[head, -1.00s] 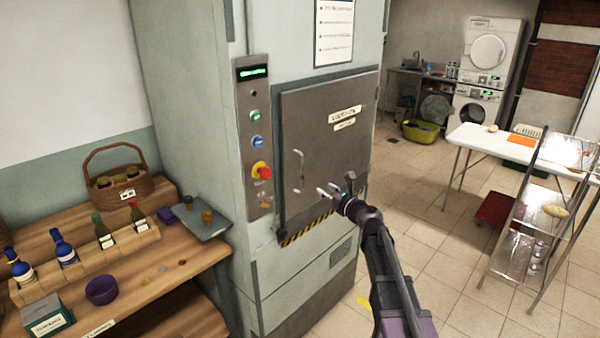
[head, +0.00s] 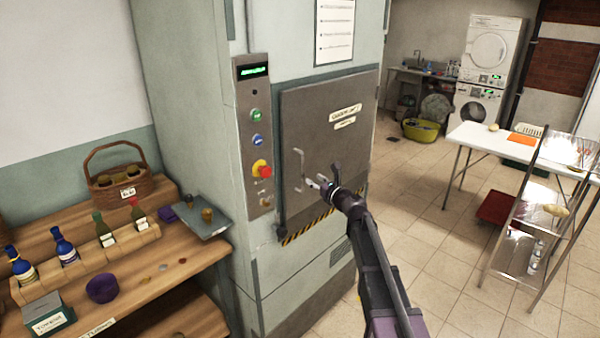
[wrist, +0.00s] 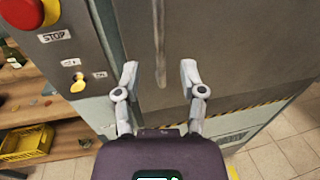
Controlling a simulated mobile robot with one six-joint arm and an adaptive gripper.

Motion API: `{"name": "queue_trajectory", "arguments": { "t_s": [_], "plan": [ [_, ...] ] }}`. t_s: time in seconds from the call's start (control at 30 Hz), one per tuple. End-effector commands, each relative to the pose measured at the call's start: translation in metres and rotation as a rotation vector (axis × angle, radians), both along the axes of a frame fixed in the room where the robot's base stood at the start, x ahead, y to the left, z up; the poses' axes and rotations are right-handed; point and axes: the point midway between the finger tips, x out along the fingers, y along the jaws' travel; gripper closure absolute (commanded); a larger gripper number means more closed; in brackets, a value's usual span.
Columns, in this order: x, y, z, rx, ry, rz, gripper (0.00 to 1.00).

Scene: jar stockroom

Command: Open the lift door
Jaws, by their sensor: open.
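The lift door (head: 325,125) is a grey metal panel, shut in the pale green lift housing. Its upright bar handle (head: 299,166) is near the door's left edge. My gripper (head: 316,184) is just right of the handle's lower part in the head view. In the wrist view my gripper (wrist: 160,78) is open, its two fingers spread to either side of the handle bar (wrist: 159,45). The bar's lower end shows between the fingertips; I cannot tell whether either finger touches it.
A control panel (head: 256,135) with a red stop button (head: 262,169) is left of the door. A wooden bench (head: 150,290) with bottles, a basket (head: 118,178) and a grey tray (head: 203,222) stands at left. A white table (head: 500,140) and a wire rack (head: 525,225) are at right.

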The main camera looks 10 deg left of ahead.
Motion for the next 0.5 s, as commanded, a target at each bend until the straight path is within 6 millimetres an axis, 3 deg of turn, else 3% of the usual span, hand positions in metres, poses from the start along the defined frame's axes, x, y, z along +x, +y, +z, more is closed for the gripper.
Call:
{"name": "queue_trajectory", "arguments": {
  "t_s": [0.2,0.5],
  "plan": [
    [0.029,0.023,0.000,0.000,0.000,0.000,0.47],
    [0.053,0.044,0.000,0.000,0.000,0.000,0.47]
  ]
}}
